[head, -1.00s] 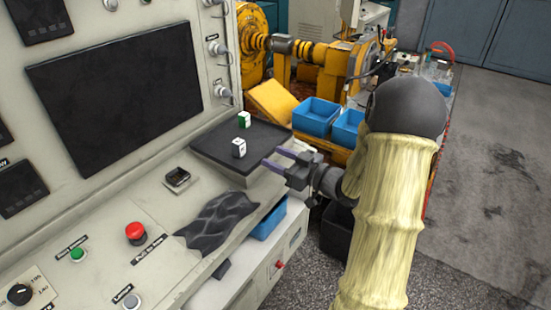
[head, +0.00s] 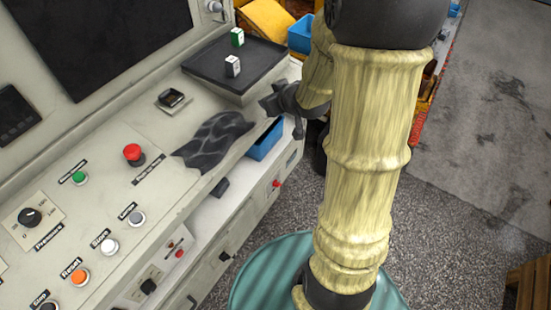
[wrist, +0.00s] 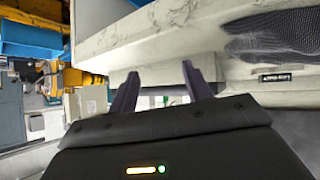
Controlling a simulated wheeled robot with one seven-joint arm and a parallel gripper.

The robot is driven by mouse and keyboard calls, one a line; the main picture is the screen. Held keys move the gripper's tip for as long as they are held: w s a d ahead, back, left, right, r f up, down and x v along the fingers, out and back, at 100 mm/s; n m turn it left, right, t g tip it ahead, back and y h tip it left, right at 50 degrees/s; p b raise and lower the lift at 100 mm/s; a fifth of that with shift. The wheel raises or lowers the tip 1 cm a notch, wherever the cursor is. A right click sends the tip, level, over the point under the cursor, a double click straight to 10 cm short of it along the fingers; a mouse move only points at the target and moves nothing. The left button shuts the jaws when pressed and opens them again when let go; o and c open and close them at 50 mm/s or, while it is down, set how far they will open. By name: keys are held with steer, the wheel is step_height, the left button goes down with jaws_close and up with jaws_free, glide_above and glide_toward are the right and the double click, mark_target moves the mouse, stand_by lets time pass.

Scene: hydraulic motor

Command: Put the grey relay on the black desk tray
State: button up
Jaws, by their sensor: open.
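The grey relay (head: 232,66), a small block with a white top, stands upright on the black desk tray (head: 207,71), near its middle. The tray lies at the far end of the console ledge. A similar green and white block (head: 237,37) stands further back on the tray. My gripper (head: 284,102) is beside the ledge, to the right of and below the tray, apart from the relay. In the wrist view its two fingers (wrist: 160,80) are spread with nothing between them. The relay and tray top are not recognisable in the wrist view.
A crumpled dark cloth (head: 214,138) and a small dark square holder (head: 174,101) lie on the ledge. A red push button (head: 133,153) and other controls are nearer. Blue bins (head: 301,34) stand behind the tray. Open floor is at the right.

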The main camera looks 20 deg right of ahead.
steer(key=s+a+f+m+g, duration=0.1)
steer(key=s+a+g, duration=0.2)
steer(key=s, duration=0.5)
steer(key=s+a+f+m+g+h, duration=0.1)
steer(key=s+a+f+m+g, duration=0.1)
steer(key=s+g, duration=0.3)
steer(key=s+a, duration=0.1)
steer(key=s, duration=0.3)
steer(key=shift+s+a, duration=0.2)
steer(key=shift+s, duration=0.1)
